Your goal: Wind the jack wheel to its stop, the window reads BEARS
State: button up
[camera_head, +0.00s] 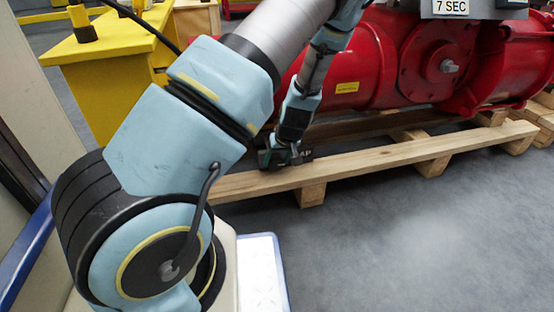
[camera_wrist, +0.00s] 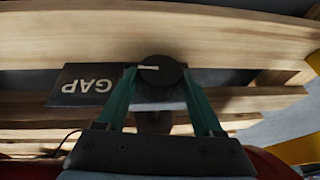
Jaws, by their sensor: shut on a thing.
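The jack wheel (camera_wrist: 161,73) is a small dark round knob with a pale line on its face. In the wrist view it sits between the tips of the two green fingers of my gripper (camera_wrist: 158,84). My gripper is shut on it. A dark window plate (camera_wrist: 90,85) beside the wheel shows the word GAP in white letters. In the head view my gripper (camera_head: 284,157) is low at the near beam of the pallet, and the wheel cannot be made out there.
The wooden pallet (camera_head: 420,153) bears the large red actuator (camera_head: 385,60). A small label above it reads 7 SEC (camera_head: 451,7). A yellow stand (camera_head: 105,65) is at the upper left. Grey floor (camera_head: 400,240) is clear in front of the pallet.

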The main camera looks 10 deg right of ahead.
jog(key=c, duration=0.3)
jog(key=shift+c, duration=0.2)
jog(key=shift+d+r+y+p, duration=0.2)
jog(key=shift+y+p, duration=0.1)
jog(key=shift+p, duration=0.7)
jog(key=y+p, duration=0.1)
jog(key=p, duration=0.2)
jog(key=shift+m+p, duration=0.3)
jog(key=y, duration=0.1)
jog(key=y+p, duration=0.2)
jog(key=shift+d+f, duration=0.25)
jog(key=shift+f, duration=0.05)
jog(key=shift+w+d+f+m+y+b, duration=0.1)
jog(key=shift+d+f+m+y+b, duration=0.2)
jog(key=shift+y, duration=0.5)
jog(key=y+b, duration=0.1)
jog(key=m+y+b, duration=0.1)
jog(key=y+b, duration=0.1)
jog(key=shift+d+f+y, duration=0.1)
jog(key=shift+f+y, duration=0.2)
jog(key=shift+f, duration=0.1)
jog(key=m+y+b, duration=0.1)
jog(key=y+b, duration=0.1)
jog(key=b, duration=0.1)
jog(key=shift+f+y, duration=0.2)
jog(key=shift+y, duration=0.2)
jog(key=shift+y+b, duration=0.8)
jog(key=shift+b, duration=0.35)
